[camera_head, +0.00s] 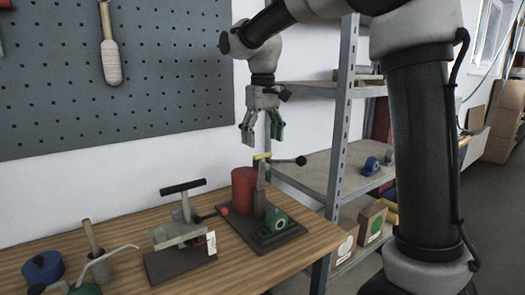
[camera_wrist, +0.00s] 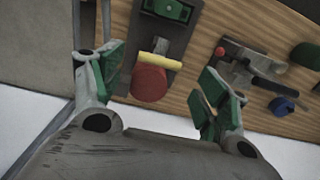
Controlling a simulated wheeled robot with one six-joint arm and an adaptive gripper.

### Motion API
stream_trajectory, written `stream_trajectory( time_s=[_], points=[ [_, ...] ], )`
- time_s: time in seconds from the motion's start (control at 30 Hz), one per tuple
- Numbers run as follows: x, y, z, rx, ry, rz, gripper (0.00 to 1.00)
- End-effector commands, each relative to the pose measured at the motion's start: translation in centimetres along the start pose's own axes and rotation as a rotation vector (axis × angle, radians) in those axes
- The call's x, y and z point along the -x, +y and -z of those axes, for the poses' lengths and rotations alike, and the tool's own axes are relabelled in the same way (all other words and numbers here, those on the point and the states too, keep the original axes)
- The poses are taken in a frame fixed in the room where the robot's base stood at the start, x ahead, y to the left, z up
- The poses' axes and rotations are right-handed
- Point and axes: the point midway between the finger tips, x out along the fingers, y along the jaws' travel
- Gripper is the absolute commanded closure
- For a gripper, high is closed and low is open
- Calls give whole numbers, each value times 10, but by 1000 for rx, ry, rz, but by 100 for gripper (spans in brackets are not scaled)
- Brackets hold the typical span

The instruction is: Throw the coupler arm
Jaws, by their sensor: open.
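A device on a dark base plate (camera_head: 265,238) stands near the right end of the wooden table. It has a red cylinder (camera_head: 244,190), an upright post, a green block (camera_head: 275,222), and a lever with a yellow bar (camera_head: 262,156) and a black knob (camera_head: 300,161). I cannot tell for sure which part is the coupler arm. My gripper (camera_head: 262,135) is open and empty, pointing down above the yellow bar and apart from it. In the wrist view, the red cylinder (camera_wrist: 149,84) and yellow bar (camera_wrist: 160,58) show between my green-padded fingers (camera_wrist: 158,80).
To the left stands a clamp device with a black T-handle (camera_head: 183,187) and red knob (camera_head: 224,210). A metal shelf (camera_head: 340,120) stands right; a pegboard (camera_head: 160,70) hangs behind.

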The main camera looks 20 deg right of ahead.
Motion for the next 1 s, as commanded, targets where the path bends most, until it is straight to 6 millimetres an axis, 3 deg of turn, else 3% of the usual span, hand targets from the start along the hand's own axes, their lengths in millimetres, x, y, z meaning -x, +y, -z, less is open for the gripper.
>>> stream_trajectory(
  time_s=[0.23,0.6,0.93,1.0],
  points=[
    [-35,0,0,0,-1,0,25],
    [-43,0,0,0,1,0,27],
    [-42,0,0,0,1,0,87],
    [-42,0,0,0,2,0,90]
  ],
)
